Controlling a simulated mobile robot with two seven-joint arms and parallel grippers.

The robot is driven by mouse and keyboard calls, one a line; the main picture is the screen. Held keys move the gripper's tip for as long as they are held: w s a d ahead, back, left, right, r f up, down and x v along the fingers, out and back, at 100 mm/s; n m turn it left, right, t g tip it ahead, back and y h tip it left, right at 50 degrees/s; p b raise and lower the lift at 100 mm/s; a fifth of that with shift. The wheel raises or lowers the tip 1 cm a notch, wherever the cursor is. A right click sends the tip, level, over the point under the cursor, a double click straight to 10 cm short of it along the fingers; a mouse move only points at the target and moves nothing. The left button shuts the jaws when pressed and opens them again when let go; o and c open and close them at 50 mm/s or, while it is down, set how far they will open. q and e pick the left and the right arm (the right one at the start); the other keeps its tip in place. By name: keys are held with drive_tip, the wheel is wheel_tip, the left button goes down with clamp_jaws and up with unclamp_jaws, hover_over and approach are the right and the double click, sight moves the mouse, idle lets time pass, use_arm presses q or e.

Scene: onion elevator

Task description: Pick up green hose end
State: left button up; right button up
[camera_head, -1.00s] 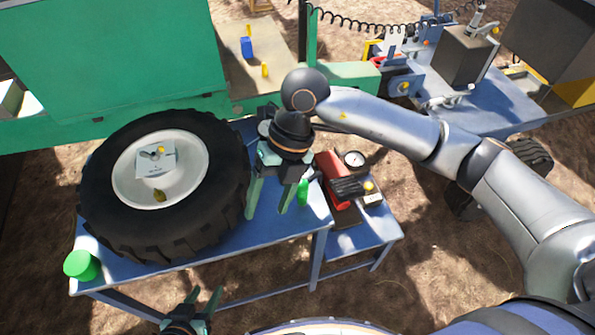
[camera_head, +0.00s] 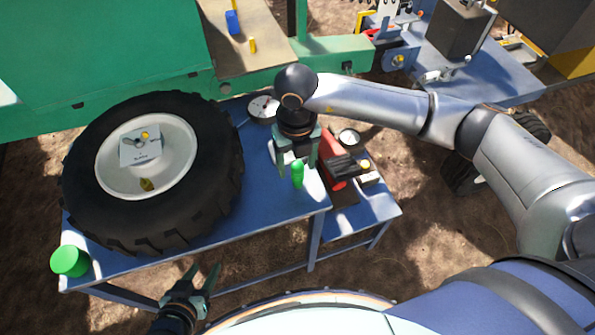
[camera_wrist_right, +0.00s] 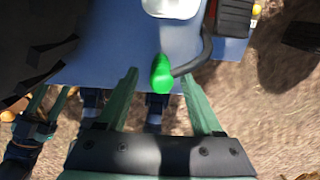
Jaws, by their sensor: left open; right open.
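The green hose end (camera_head: 297,174) sits on the blue table near its right front edge. In the right wrist view, the green hose end (camera_wrist_right: 162,73) lies between and just beyond my open fingertips, with a dark hose running from it to the right. My right gripper (camera_head: 296,160) is open above the table, its fingers pointing down around the green end in the head view; I cannot tell whether they touch it. My left gripper (camera_head: 206,280) is open and empty, low in front of the table. It also shows in the right wrist view at the lower left.
A large tyre (camera_head: 215,160) fills the left of the blue table (camera_head: 258,205). A green cylinder (camera_head: 70,261) stands at the table's left front corner. A green machine stands behind.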

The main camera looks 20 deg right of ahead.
drive_tip(key=shift+f, duration=1.6)
drive_tip(key=shift+c, duration=0.2)
clamp_jaws()
